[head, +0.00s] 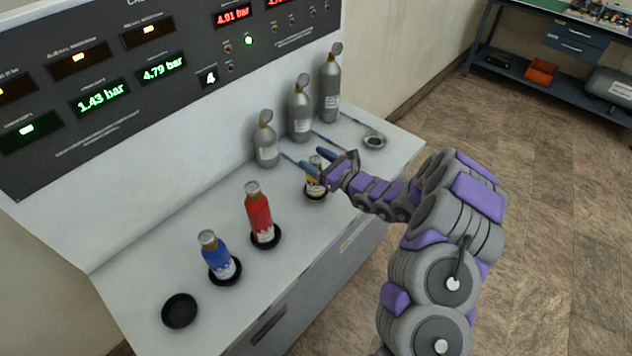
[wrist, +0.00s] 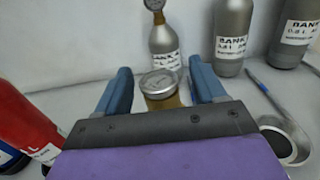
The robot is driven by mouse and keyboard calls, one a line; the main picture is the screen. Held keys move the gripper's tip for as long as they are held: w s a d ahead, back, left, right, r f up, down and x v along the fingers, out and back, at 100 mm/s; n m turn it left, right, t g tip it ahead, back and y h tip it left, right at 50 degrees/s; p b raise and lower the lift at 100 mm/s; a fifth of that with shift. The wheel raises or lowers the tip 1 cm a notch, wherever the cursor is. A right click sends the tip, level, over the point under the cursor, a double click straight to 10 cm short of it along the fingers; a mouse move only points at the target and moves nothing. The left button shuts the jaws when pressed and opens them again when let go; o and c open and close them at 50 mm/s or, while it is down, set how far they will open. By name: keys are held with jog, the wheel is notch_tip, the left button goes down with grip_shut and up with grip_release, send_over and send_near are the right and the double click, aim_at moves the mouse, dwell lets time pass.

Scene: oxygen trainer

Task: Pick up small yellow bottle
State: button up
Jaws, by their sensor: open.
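The small yellow bottle (head: 315,176) stands upright in a black round holder (head: 316,194) on the console's white top. My gripper (head: 318,162) is at its upper part and hides some of it. In the wrist view, the bottle's round grey cap (wrist: 160,82) shows between the two blue fingers of my gripper (wrist: 160,92), with a little yellow body (wrist: 163,102) below it. The fingers are open, with a gap on each side of the cap. The bottle's lower part is hidden in the wrist view by my gripper's body.
A red bottle (head: 259,214) and a blue bottle (head: 217,257) stand in holders to the left. An empty black holder (head: 180,310) is at the front left. Three grey bottles (head: 300,112) stand behind, near the panel. A round grey fitting (head: 374,141) lies at the right.

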jog(key=shift+a, duration=0.15)
jog(key=shift+c, duration=0.6)
grip_shut()
